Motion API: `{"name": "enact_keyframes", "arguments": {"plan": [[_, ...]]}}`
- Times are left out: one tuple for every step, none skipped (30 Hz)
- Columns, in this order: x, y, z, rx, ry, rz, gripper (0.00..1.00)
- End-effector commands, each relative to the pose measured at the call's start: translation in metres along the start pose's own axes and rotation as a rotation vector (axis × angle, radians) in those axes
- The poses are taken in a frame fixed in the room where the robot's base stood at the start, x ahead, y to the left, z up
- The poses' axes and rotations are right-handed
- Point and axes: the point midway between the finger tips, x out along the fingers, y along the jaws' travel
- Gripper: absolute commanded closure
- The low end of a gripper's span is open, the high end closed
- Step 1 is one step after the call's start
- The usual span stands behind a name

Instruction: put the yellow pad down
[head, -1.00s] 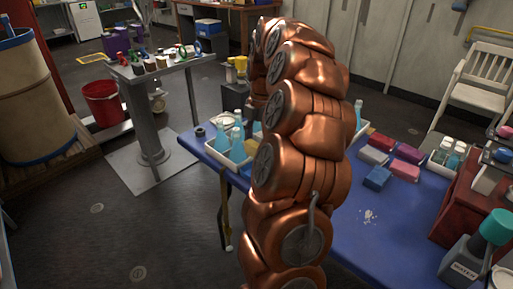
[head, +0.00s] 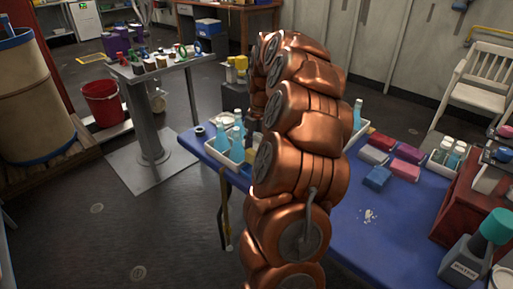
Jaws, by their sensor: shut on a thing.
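My copper-coloured arm rises through the middle of the head view and bends over toward the far side of the blue table (head: 348,235). My gripper is hidden behind the arm links, so neither its fingers nor anything between them shows. I cannot clearly make out the yellow pad. Other pads lie on the table to the right of the arm: a white one (head: 372,155), a blue one (head: 377,178), a pink one (head: 403,172) and a purple one (head: 409,153).
A tray of blue bottles (head: 237,140) stands on the table left of the arm. A white tray with bottles (head: 446,153), a red box (head: 472,200) and a water bottle (head: 477,250) stand at the right. Small white bits (head: 369,215) lie on otherwise bare tabletop.

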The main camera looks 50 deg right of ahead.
Motion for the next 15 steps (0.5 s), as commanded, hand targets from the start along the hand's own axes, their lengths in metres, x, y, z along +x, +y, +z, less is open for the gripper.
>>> {"name": "enact_keyframes", "arguments": {"plan": [[0.0015, 0.0, 0.0, 0.0, 0.0, 0.0, 1.0], [0.0023, -0.0001, 0.0, 0.0, 0.001, 0.0, 1.0], [0.0032, -0.0001, 0.0001, 0.0, 0.001, -0.001, 1.0], [0.0039, -0.0001, 0.0003, 0.0, 0.001, 0.0, 1.0], [0.0046, -0.0001, 0.0003, 0.0, 0.001, 0.0, 1.0], [0.0056, -0.0001, 0.0004, 0.0, 0.001, 0.0, 1.0], [0.0063, -0.0001, 0.0004, 0.0, 0.001, 0.0, 1.0], [0.007, -0.0001, 0.0005, 0.0, 0.001, 0.0, 1.0], [0.0079, -0.0001, 0.0006, 0.0, 0.001, 0.0, 1.0], [0.0083, -0.0001, 0.0006, 0.0, 0.001, 0.0, 1.0], [0.0083, -0.0001, 0.0007, 0.0, 0.0, 0.0, 1.0], [0.0081, -0.0001, 0.0008, 0.0, 0.0, 0.0, 1.0], [0.0081, -0.0001, 0.0008, 0.0, 0.0, 0.0, 0.44], [0.008, -0.0001, 0.0008, 0.0, 0.0, 0.0, 0.41], [0.008, -0.0001, 0.0008, 0.0, 0.0, 0.0, 0.36]]}}
